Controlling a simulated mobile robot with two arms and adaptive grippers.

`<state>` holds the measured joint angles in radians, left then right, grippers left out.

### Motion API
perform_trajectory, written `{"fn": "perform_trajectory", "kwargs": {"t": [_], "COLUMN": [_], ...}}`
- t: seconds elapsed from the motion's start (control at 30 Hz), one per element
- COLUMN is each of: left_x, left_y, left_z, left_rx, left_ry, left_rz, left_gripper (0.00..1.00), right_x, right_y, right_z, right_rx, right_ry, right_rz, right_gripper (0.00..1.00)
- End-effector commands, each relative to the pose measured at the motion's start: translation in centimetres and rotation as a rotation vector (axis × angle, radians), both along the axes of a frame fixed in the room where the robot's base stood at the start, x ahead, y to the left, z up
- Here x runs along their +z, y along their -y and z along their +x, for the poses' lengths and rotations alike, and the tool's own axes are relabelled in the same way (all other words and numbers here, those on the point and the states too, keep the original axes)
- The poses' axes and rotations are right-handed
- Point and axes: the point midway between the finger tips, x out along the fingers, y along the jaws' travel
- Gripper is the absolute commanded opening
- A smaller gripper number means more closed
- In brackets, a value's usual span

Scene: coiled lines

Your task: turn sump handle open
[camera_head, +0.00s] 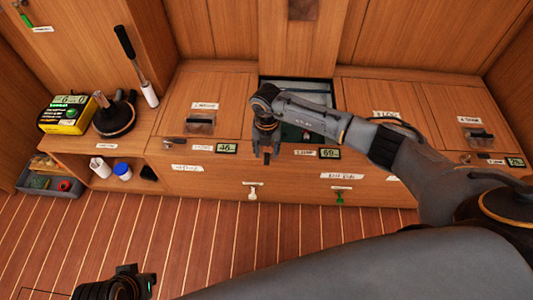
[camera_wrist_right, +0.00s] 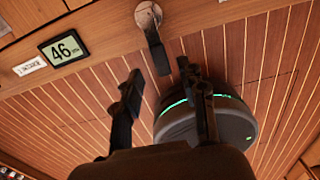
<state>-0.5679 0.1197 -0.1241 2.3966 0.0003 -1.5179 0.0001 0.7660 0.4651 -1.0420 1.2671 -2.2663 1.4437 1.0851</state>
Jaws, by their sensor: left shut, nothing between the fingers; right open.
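A metal lever handle (camera_wrist_right: 153,38) with a round pivot and a dark end hangs from the wooden front edge in the right wrist view. It sits to the right of a display reading 46 (camera_wrist_right: 65,48); I take it for the sump handle, but its label is not readable. My right gripper (camera_wrist_right: 160,85) is open, its two fingers below the lever and apart, with nothing between them. In the head view my right gripper (camera_head: 266,155) is over the front edge and covers the lever's place. My left gripper (camera_head: 128,284) is shut and empty at the lower left, far from the handle.
Another display reads 69 (camera_head: 329,153). A white handle (camera_head: 253,190) and a green handle (camera_head: 340,194) are on the front panel below. A yellow meter (camera_head: 67,114) and a dark round-based object (camera_head: 114,114) stand on the left shelf. The striped floor (camera_head: 225,230) is clear.

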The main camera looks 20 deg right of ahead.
Motion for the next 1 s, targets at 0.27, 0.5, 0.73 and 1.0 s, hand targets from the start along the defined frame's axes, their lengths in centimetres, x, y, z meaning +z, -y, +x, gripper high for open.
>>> {"fn": "perform_trajectory", "kwargs": {"t": [0.27,0.5,0.73,1.0], "left_x": [0.0,0.0,0.0,-0.1], "left_y": [0.0,0.0,0.0,0.0], "left_z": [0.0,0.0,0.0,0.0], "left_rx": [0.001,0.001,0.002,0.002], "left_ry": [0.0,0.0,-0.001,-0.001], "left_rz": [0.0,0.0,0.0,0.0], "left_gripper": [0.0,0.0,0.0,0.0], "right_x": [6.1,9.0,9.4,9.4], "right_y": [0.0,0.0,0.0,0.0], "right_z": [0.1,0.0,0.0,0.0], "right_rx": [0.001,-0.001,-0.001,-0.001], "right_ry": [0.004,0.001,0.0,0.0], "right_rz": [0.0,0.0,0.0,0.0], "right_gripper": [0.41,0.41,0.41,0.41]}}
